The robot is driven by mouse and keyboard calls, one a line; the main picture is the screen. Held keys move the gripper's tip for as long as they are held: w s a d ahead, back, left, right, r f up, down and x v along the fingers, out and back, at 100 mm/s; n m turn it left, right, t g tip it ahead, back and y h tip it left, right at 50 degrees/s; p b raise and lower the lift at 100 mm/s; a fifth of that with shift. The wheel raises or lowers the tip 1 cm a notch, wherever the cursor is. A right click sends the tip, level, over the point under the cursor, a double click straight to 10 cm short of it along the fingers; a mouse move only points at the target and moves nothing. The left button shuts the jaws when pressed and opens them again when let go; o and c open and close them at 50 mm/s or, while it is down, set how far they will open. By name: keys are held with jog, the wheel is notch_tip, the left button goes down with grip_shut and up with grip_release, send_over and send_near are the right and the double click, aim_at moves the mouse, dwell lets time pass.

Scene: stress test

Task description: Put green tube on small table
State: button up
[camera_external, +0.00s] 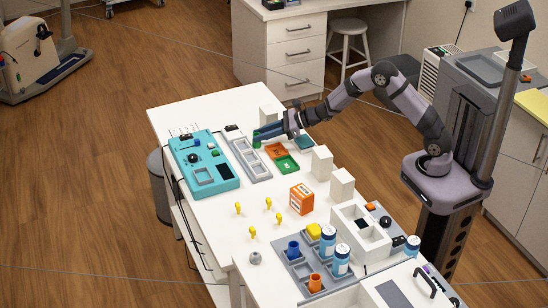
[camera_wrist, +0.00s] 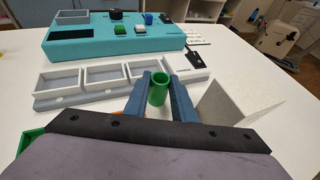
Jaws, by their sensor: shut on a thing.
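The green tube (camera_wrist: 158,92) stands roughly upright between the two blue fingers of my gripper (camera_wrist: 160,88) in the wrist view. My gripper is shut on it. In the external view my gripper (camera_external: 264,131) is over the far part of the white table (camera_external: 213,221), with the tube (camera_external: 256,141) showing at its fingertips. I cannot tell whether the tube's lower end touches the table. Which surface is the small table is not clear; the white worktop seems to have a far section and a near section (camera_external: 262,279).
A grey tray with several compartments (camera_external: 248,160) lies beside my gripper, near a teal device (camera_external: 204,164). Orange (camera_external: 275,150) and green (camera_external: 287,165) trays, white blocks (camera_external: 322,161), an orange box (camera_external: 301,198) and yellow pegs (camera_external: 268,202) stand nearby. Bare tabletop lies left of the pegs.

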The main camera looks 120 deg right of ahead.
jog(key=shift+f, duration=0.15)
jog(key=o, duration=1)
jog(key=shift+r, duration=0.25)
jog(key=shift+s, duration=0.3)
jog(key=b+v, duration=0.1)
jog(key=v, duration=0.9)
jog(key=shift+a+r, duration=0.1)
jog(key=shift+o, duration=0.6)
jog(key=shift+s+a+r, duration=0.2)
jog(key=shift+s+a, duration=0.1)
jog(key=shift+s, duration=0.25)
